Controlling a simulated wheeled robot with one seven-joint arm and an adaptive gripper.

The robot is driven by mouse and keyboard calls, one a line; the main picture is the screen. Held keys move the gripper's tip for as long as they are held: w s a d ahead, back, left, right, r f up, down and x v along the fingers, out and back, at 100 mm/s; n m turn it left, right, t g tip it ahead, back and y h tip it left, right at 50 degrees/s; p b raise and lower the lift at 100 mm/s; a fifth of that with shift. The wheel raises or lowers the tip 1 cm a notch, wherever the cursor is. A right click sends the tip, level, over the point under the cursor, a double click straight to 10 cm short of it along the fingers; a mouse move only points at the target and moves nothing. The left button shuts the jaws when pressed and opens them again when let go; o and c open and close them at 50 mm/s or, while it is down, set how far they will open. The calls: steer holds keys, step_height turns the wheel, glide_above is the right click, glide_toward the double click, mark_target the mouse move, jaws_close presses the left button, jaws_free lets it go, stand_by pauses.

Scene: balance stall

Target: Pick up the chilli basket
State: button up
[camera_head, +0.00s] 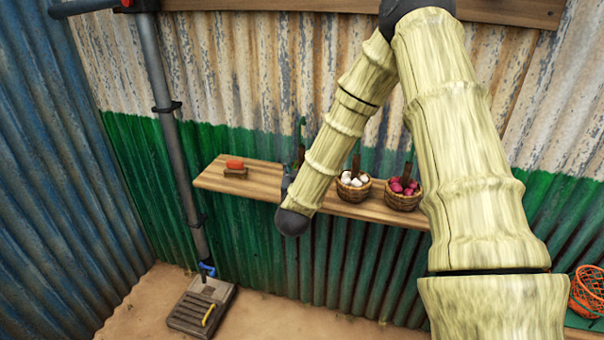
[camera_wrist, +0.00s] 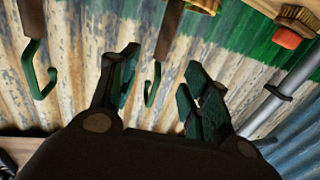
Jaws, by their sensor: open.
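My gripper (camera_wrist: 161,62) is open and empty in the wrist view, where the scene appears upside down. A green hook (camera_wrist: 150,88) on a dark upright handle (camera_wrist: 167,35) shows between and beyond the fingers; I cannot tell how far off it is. The handle runs to a basket, cut off at the top edge (camera_wrist: 205,4), whose contents I cannot see. In the head view a green hook (camera_head: 302,124) rises behind my arm, which hides what is below it. I cannot confirm that this is the chilli basket.
The wooden shelf (camera_head: 265,178) also holds a basket of white bulbs (camera_head: 353,186), a basket of purple-red bulbs (camera_head: 403,195) and a red object on a small block (camera_head: 235,167). A grey pipe (camera_head: 175,140) stands left. An orange basket (camera_head: 588,290) is at the far right.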

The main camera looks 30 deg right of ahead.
mark_target(301, 152)
steer(key=x, duration=0.1)
steer(key=p+x, duration=0.1)
steer(key=x, duration=0.1)
steer(key=p+x, duration=0.1)
steer(key=x, duration=0.1)
steer(key=shift+d+r, duration=0.15)
steer(key=shift+r, duration=0.2)
steer(key=shift+p+x, duration=0.65)
steer(key=shift+x, duration=0.2)
steer(key=shift+f+p+x, duration=0.2)
steer(key=shift+p+x, duration=0.3)
steer(key=shift+x, duration=0.5)
steer(key=shift+f+p+x, duration=0.25)
steer(key=shift+p+x, duration=0.25)
steer(key=shift+x, duration=0.5)
steer(key=shift+w, duration=0.15)
jaws_close()
